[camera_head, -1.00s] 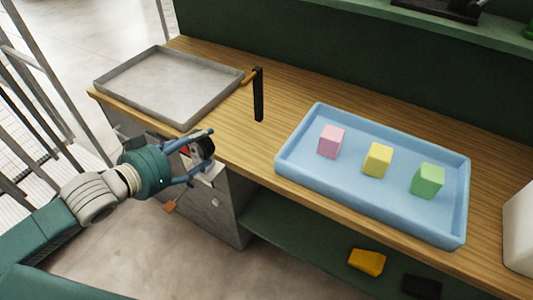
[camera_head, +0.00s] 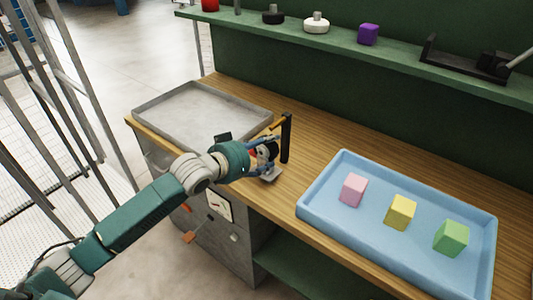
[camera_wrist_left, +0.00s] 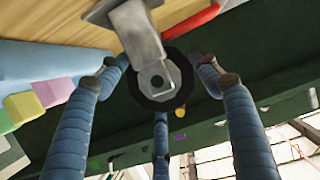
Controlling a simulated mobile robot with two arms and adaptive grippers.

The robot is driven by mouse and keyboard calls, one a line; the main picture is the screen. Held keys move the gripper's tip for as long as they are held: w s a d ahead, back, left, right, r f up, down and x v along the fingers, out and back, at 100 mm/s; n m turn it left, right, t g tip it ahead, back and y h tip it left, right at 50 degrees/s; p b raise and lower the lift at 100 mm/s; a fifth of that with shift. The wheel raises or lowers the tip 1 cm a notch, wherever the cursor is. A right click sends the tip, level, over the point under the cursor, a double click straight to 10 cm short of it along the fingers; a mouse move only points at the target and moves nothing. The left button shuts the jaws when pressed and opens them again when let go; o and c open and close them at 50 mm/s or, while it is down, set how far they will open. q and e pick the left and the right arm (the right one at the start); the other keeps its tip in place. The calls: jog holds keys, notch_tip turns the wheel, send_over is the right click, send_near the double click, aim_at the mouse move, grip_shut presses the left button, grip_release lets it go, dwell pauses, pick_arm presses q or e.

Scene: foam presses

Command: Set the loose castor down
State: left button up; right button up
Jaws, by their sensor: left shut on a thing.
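My left gripper (camera_head: 266,152) is shut on the loose castor, over the front of the wooden worktop, between the grey tray and the blue tray. The castor shows in the left wrist view as a black wheel with a grey hub (camera_wrist_left: 160,78) in a metal fork, between the blue fingers. In the head view its pale metal plate (camera_head: 271,174) points down, close to the worktop; whether it touches cannot be told. Fingers hide much of the wheel. My right gripper is not in view.
A black upright post (camera_head: 286,140) stands just right of my left gripper. The grey tray (camera_head: 150,106) lies behind left, empty. The blue tray (camera_head: 322,207) holds pink, yellow and green blocks. A green shelf (camera_head: 400,58) carries several items. Bare wood shows right of the post.

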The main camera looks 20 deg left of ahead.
aim_at(262, 158)
pick_arm(q)
jog(key=shift+w+d, duration=0.3)
jog(key=shift+w, duration=0.35)
notch_tip(262, 158, down, 3)
jog(key=shift+r+p, duration=0.1)
jog(key=shift+p, duration=0.4)
jog(key=shift+f, duration=0.25)
jog(key=shift+f, duration=0.15)
jog(key=o, duration=1.7)
jog(key=shift+s+a, duration=0.1)
jog(key=shift+o, duration=0.2)
